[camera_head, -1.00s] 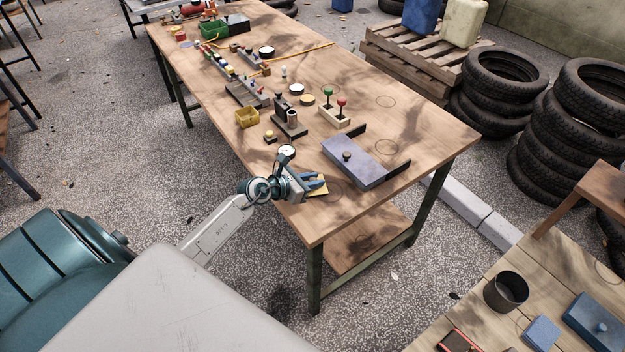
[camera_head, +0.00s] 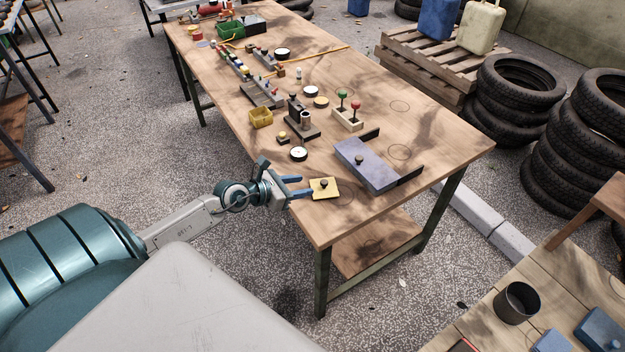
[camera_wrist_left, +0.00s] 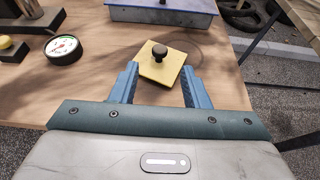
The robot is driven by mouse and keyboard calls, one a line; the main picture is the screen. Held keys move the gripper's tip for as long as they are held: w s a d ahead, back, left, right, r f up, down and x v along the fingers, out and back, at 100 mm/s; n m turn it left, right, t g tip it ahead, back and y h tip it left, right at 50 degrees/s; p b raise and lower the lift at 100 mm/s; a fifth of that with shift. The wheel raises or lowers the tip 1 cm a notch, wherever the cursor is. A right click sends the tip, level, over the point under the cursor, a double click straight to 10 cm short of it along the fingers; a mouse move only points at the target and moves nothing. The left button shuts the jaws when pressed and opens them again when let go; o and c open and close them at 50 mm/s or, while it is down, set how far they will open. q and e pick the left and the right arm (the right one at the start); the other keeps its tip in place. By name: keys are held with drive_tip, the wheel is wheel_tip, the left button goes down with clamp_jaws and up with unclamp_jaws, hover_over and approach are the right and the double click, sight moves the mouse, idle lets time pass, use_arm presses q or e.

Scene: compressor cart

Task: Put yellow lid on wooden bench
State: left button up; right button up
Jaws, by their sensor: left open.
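The yellow lid (camera_head: 322,190) is a flat square plate with a dark round knob. It lies flat on the wooden bench (camera_head: 420,133), close to the bench's near edge. In the left wrist view the lid (camera_wrist_left: 160,70) lies just beyond and between the fingertips. My left gripper (camera_head: 303,186) is open and empty, with its blue fingers pointing at the lid from the left; it also shows in the left wrist view (camera_wrist_left: 158,82). My right gripper is in neither view.
A purple-blue lidded box (camera_head: 366,165) stands right of the lid, beside dark brackets. A round gauge (camera_head: 298,154), a yellow bin (camera_head: 261,117) and a stand with green and red knobs (camera_head: 348,116) are farther back. Another wooden table (camera_head: 500,330) is at lower right.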

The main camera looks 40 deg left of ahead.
use_arm(q)
drive_tip(key=shift+v, duration=1.5)
drive_tip(key=shift+c, duration=0.4)
